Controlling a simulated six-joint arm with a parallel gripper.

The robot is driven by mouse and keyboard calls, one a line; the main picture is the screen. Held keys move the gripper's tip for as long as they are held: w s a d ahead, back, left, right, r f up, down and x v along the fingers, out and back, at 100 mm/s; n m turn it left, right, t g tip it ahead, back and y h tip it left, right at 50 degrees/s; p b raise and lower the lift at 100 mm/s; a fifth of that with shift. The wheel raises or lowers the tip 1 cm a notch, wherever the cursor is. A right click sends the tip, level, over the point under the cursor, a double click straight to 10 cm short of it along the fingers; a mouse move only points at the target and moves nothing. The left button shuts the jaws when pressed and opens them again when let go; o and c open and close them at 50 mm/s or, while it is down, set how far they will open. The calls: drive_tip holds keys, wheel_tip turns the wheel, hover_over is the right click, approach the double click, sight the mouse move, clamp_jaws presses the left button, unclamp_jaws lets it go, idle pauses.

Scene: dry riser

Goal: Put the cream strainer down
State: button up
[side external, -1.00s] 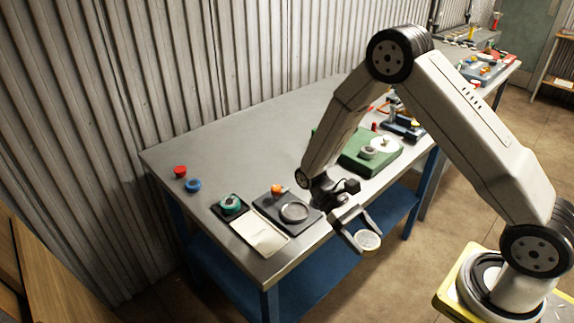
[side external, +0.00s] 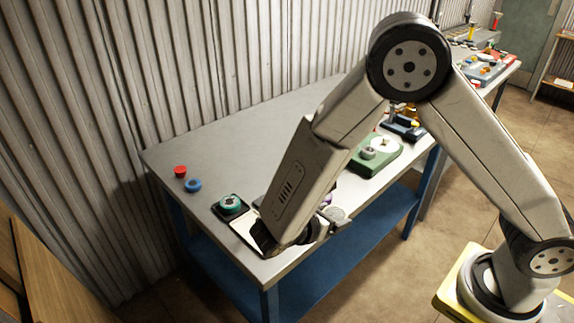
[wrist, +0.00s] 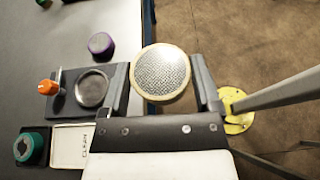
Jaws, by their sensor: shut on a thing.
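The cream strainer (wrist: 160,74) is a round mesh disc with a cream rim. My gripper (wrist: 160,88) is shut on it, with one finger on each side of the rim. In the wrist view the strainer overlaps the table's front edge and the floor. In the side view the strainer (side external: 335,213) shows at the front edge, and my forearm hides much of my gripper (side external: 330,224). A dark plate (wrist: 66,112) with a round metal ring (wrist: 92,89) and an orange knob (wrist: 47,87) lies left of the strainer.
A cream card marked CLEAN (wrist: 68,148) and a teal round part (wrist: 29,148) lie beside the dark plate. A purple cap (wrist: 101,44) stands behind it. Red (side external: 180,171) and blue (side external: 193,185) parts sit at the far left. A green block (side external: 375,162) stands right; the back middle is clear.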

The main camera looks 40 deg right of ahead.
drive_tip(key=w+a+n+t, duration=0.1)
drive_tip(key=w+a+r+n+t, duration=0.1)
drive_tip(key=a+n+t, duration=0.1)
drive_tip(key=w+a+n+t+y, duration=0.1)
drive_tip(key=t, duration=0.1)
drive_tip(key=shift+a+r+n, duration=0.3)
drive_tip(key=shift+a+n, duration=0.1)
drive_tip(key=w+f, duration=0.3)
drive_tip(key=w, duration=0.1)
drive_tip(key=w+a+f, duration=0.1)
drive_tip(key=w+f, duration=0.1)
drive_tip(key=w, duration=0.2)
drive_tip(key=w+a+f, duration=0.1)
drive_tip(key=w+f, duration=0.2)
drive_tip(key=w, duration=0.1)
drive_tip(key=shift+w+a+f, duration=0.2)
drive_tip(key=shift+f, duration=0.1)
drive_tip(key=shift+w+f, duration=0.35)
drive_tip(key=shift+f, duration=0.05)
drive_tip(key=shift+w+a+f, duration=0.1)
drive_tip(key=shift+w+f, duration=0.15)
drive_tip(key=shift+f, duration=1.55)
drive_tip(key=shift+f, duration=0.15)
